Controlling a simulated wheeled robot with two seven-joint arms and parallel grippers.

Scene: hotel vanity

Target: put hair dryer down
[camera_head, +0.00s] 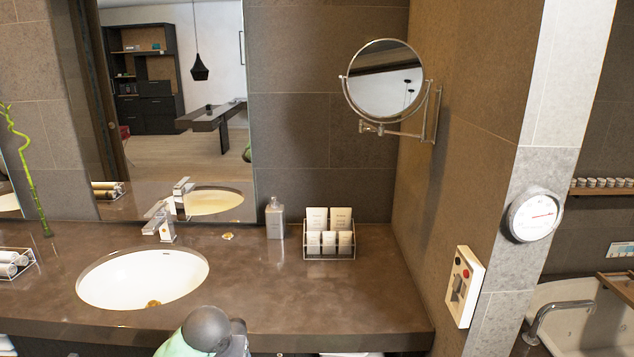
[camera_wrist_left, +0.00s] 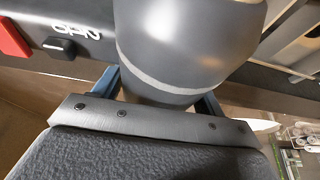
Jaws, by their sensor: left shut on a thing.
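In the left wrist view, a smooth grey rounded body with a lighter band, which I take for the hair dryer (camera_wrist_left: 185,45), fills the upper middle. My left gripper (camera_wrist_left: 158,88) is shut on its narrower lower part, with a blue-grey finger on each side. The rest of the dryer is out of frame. In the head view, a dark grey round shape with pale green beside it shows at the bottom edge; I cannot tell whether it is my arm or the dryer. My right gripper is in neither view.
The brown counter (camera_head: 385,285) has free room right of the white sink (camera_head: 143,280). A bottle (camera_head: 275,218) and a wire rack of toiletries (camera_head: 329,250) stand at the back. A round mirror (camera_head: 386,80) juts from the wall above. A white wall unit (camera_head: 465,287) hangs at the right.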

